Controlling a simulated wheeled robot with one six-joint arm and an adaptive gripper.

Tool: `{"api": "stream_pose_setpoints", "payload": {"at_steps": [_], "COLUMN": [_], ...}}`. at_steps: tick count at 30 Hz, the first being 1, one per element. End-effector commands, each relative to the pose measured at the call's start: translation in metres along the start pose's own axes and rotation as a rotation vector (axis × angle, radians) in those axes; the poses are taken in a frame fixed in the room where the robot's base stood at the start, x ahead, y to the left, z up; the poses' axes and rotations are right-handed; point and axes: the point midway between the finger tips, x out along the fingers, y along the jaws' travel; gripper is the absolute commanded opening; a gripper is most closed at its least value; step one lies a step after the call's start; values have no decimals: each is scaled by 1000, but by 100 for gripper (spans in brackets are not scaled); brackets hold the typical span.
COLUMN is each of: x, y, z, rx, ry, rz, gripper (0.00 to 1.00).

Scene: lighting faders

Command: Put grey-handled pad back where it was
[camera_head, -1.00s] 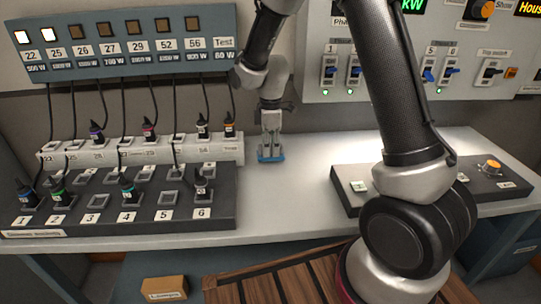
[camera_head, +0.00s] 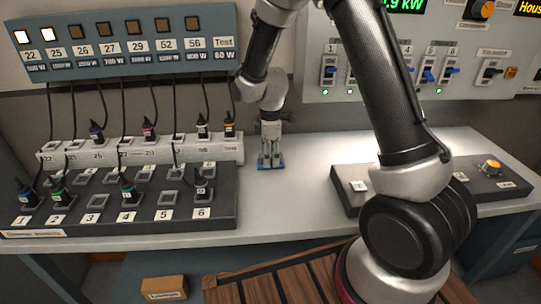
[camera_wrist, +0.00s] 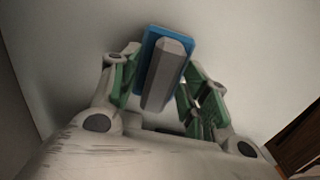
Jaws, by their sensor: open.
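The grey-handled pad is a blue slab with a grey ridge-like handle on top. In the wrist view the blue slab (camera_wrist: 151,45) and its grey handle (camera_wrist: 164,72) lie between my gripper's open fingers (camera_wrist: 157,90). A gap shows on the right of the handle; the left finger is close to the slab's edge. In the head view my gripper (camera_head: 271,158) points down at the pale bench, right of the plug strip. Only a little of the blue pad (camera_head: 270,167) shows around the fingertips, at bench level.
The plug strip (camera_head: 222,157) and the dark numbered socket board (camera_head: 150,217) with several corded plugs stand to the left. A dark box with an orange knob (camera_head: 490,167) is on the right. Bare bench (camera_head: 300,190) surrounds my gripper.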

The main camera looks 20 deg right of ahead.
Motion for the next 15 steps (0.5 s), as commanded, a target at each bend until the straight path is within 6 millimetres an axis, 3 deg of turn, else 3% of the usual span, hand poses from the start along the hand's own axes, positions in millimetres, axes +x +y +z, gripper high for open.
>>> {"api": "stream_pose_setpoints", "payload": {"at_steps": [5,15], "x": [-17,-91], "y": [1,1], "z": [-1,0], "rx": [0,0], "ry": [2,3], "rz": [4,5], "gripper": [46,46]}}
